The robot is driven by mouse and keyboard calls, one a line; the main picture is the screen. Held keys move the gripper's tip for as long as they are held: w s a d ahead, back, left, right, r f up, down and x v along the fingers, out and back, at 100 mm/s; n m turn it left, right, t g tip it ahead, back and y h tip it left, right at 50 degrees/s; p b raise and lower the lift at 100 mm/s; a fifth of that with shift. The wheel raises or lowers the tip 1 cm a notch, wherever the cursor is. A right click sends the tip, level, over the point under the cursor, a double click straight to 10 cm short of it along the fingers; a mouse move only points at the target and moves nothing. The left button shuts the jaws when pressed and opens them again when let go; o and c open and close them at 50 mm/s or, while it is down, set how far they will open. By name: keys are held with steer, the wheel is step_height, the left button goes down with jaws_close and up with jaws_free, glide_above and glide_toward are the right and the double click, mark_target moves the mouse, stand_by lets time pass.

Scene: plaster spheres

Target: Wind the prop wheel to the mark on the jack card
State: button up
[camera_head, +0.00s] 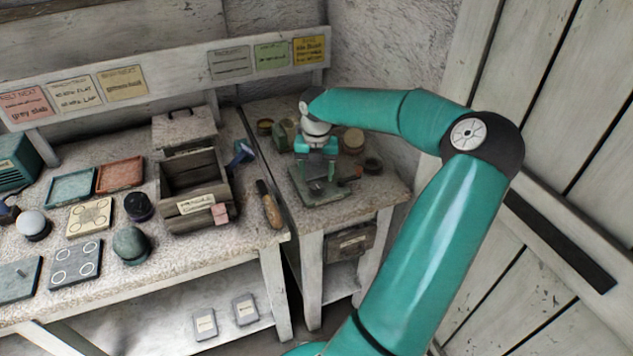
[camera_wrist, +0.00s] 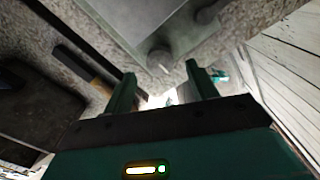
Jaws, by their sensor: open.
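My gripper (camera_head: 317,160) hangs over a dark grey metal device (camera_head: 308,194) on the small right-hand table. In the wrist view my gripper (camera_wrist: 160,80) is open, with its two fingers apart and nothing between them. Just beyond the fingertips is a round grey knob (camera_wrist: 159,60) with a pale line on it, on a grey block; it may be the prop wheel, but I cannot be sure. My arm and gripper hide part of the device in the head view. Cards (camera_head: 309,51) hang on the back rail; I cannot tell which is the jack card.
A wooden-handled tool (camera_head: 268,204) lies at the left bench's right edge, beside a wooden box (camera_head: 193,190). Several small jars, including a dark one (camera_head: 372,166), stand around the device. A plank wall is on the right.

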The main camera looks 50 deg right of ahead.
mark_target(317, 184)
steer(key=shift+f, duration=2)
steer(key=c, duration=1)
steer(key=shift+m, duration=0.4)
